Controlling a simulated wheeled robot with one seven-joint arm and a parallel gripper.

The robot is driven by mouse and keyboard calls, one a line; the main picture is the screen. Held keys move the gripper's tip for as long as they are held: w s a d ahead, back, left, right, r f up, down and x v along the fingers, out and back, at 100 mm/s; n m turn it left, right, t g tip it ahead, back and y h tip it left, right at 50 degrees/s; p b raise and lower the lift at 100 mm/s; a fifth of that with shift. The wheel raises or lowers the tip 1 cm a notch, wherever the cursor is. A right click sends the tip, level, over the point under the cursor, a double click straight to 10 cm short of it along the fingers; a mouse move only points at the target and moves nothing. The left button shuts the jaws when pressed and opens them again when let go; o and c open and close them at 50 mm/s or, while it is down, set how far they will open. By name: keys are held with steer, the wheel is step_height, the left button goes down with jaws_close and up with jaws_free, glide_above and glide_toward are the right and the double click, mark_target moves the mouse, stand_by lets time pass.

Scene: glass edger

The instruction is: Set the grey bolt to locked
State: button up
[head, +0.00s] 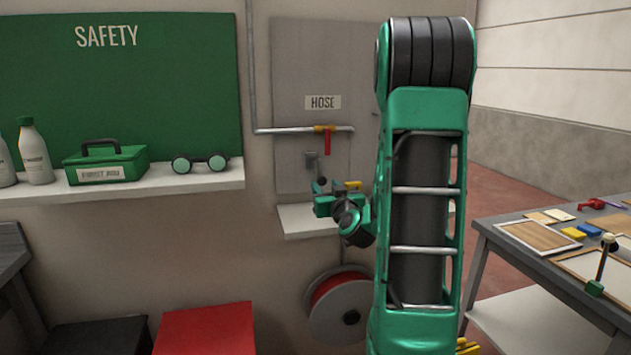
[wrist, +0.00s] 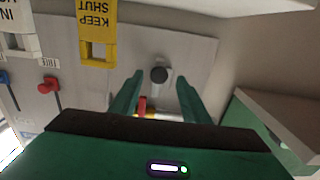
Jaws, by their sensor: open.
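In the head view a small grey fitting (head: 311,159) below the red handle is likely the same bolt. Its locked or unlocked position cannot be read. My gripper (wrist: 159,77) is open, its green fingers on either side of the knob in the picture; contact is not visible. In the head view my gripper (head: 322,194) is in front of the panel, just below the fitting.
A red-handled valve (head: 327,140) on a pipe is just above. The wrist view shows a yellow KEEP SHUT tag (wrist: 96,28), a red knob (wrist: 50,85) and a blue knob (wrist: 4,77). A small shelf (head: 300,222) and hose reel (head: 342,308) are below.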

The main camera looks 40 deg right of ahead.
mark_target(318, 177)
steer(key=x, duration=0.9)
